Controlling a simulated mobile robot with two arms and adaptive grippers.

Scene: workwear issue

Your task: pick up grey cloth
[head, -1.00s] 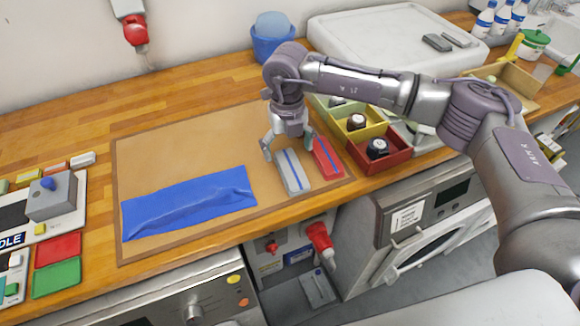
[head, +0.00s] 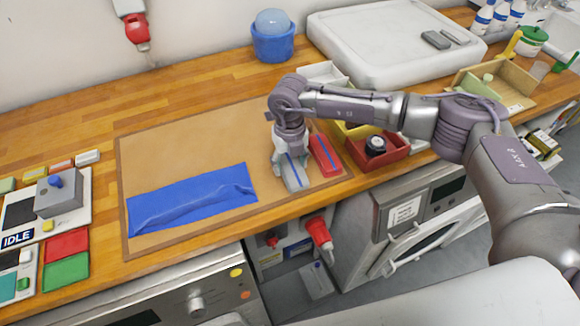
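The grey cloth (head: 298,183) is a small folded piece with a blue stripe, on the right part of the brown mat (head: 210,137). My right gripper (head: 290,167) points down over it, with its fingers drawn in on both sides of the cloth. It looks shut on the cloth, which still seems to be at mat level. The gripper hides the far part of the cloth. My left gripper is not in view.
A red folded cloth (head: 325,155) lies close on the right of the grey one. A blue cloth (head: 192,200) is spread on the mat's left. A red bin (head: 398,153) and yellow bin (head: 347,142) stand to the right. A blue bucket (head: 272,44) stands behind.

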